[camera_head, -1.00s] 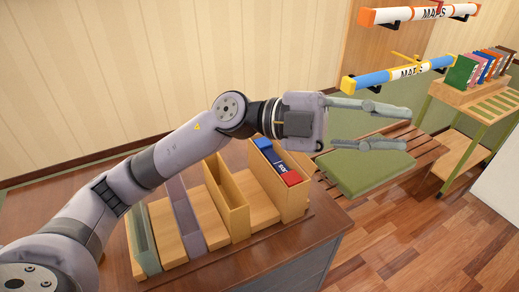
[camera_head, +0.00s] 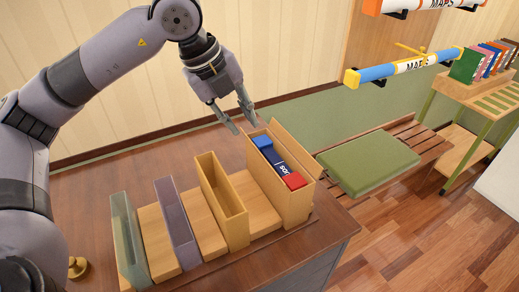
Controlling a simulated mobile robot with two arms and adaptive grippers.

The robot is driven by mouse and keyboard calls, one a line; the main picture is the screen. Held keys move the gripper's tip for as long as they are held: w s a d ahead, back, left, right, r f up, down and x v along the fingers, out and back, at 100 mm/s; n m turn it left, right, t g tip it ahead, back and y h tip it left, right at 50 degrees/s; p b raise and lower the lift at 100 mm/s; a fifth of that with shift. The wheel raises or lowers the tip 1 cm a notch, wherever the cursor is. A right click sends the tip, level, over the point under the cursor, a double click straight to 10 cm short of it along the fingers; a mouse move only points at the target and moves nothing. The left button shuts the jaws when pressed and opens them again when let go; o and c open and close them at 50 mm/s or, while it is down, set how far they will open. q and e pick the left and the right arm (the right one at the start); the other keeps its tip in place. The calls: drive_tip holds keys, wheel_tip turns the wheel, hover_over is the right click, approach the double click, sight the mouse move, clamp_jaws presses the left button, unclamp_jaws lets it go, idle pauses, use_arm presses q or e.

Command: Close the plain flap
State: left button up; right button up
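A light wooden box (camera_head: 290,203) stands at the right end of a row of boxes on the brown desk. It holds a blue item (camera_head: 268,150) marked with white letters and a red block (camera_head: 294,181). A plain wooden panel (camera_head: 300,152) stands along its right side, leaning outward; it looks like the plain flap, standing open. My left gripper (camera_head: 245,129) is open and empty, pointing down just behind and left of that box's far end, apart from the panel. My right gripper is out of view.
An empty wooden box (camera_head: 222,200), a purple box (camera_head: 176,225) and a green box (camera_head: 129,240) stand to the left. A green cushion (camera_head: 368,163) lies on a slatted bench to the right. Map tubes (camera_head: 405,67) hang above it. A brass knob (camera_head: 77,267) sits at lower left.

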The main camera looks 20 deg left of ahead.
sight(259, 152)
use_arm(q)
drive_tip(key=p+x, duration=0.2)
drive_tip(key=x, duration=1)
drive_tip(key=c, duration=0.5)
clamp_jaws()
